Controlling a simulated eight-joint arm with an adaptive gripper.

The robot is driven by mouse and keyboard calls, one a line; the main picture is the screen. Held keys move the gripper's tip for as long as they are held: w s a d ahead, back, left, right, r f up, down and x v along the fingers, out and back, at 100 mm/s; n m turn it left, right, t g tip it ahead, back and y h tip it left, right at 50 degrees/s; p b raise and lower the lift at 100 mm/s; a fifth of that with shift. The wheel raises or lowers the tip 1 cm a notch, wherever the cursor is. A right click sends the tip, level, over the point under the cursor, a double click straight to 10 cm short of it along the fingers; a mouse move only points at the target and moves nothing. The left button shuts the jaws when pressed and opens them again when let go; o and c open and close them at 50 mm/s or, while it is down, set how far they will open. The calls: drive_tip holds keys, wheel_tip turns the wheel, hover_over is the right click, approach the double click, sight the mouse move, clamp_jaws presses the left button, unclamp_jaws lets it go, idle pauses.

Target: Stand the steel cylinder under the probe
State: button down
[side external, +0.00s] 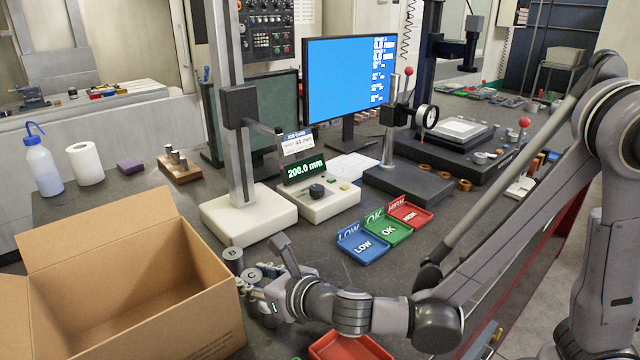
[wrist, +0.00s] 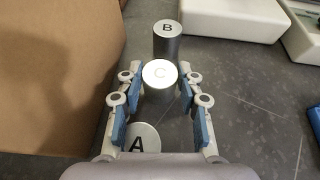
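Three grey metal cylinders stand close together beside the cardboard box, lettered B (side external: 232,257), C (side external: 251,276) and A (wrist: 141,139). In the wrist view, C (wrist: 160,76) is between my gripper's (wrist: 161,84) open fingers, with gaps on both sides. B (wrist: 167,42) is just beyond C, and A is nearer the palm, partly covered. In the side view, my gripper (side external: 262,283) is low over the group and hides much of it. The height gauge (side external: 241,110) has a column on a white base and an arm reaching right; its probe tip is hard to make out.
The open cardboard box (side external: 130,290) is close on the left. The gauge's white base (side external: 248,217) is behind the cylinders, beside a readout (side external: 318,200) showing 200.0 mm. LOW, OK and HIGH trays (side external: 388,229) lie to the right. A red tray (side external: 348,347) is at the front.

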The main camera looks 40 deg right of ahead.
sight(262, 277)
drive_tip(key=shift+r, duration=0.1)
drive_tip(key=shift+r, duration=0.55)
drive_tip(key=r, duration=0.1)
drive_tip(key=d+r, duration=0.1)
drive_tip(key=r, duration=0.1)
drive_tip(key=shift+r, duration=0.15)
drive_tip(key=w+d+r+m+h, duration=0.1)
drive_tip(key=d+r+m+h, duration=0.15)
drive_tip(key=d, duration=0.75)
drive_tip(key=d+r+m+h, duration=0.15)
drive_tip(key=d+r, duration=0.25)
drive_tip(key=d, duration=0.6)
drive_tip(key=w+a+f, duration=0.1)
drive_tip(key=a+f, duration=0.1)
drive_tip(key=a, duration=0.1)
drive_tip(key=w+a+f, duration=0.1)
drive_tip(key=a+f, duration=0.1)
drive_tip(key=a, duration=0.2)
drive_tip(key=w+a+f, duration=0.1)
drive_tip(key=a+f, duration=0.1)
drive_tip(key=a, duration=0.1)
drive_tip(key=shift+w+a+f, duration=0.25)
drive_tip(key=shift+a+f, duration=0.05)
drive_tip(key=shift+f, duration=2.1)
drive_tip(key=shift+f, duration=0.15)
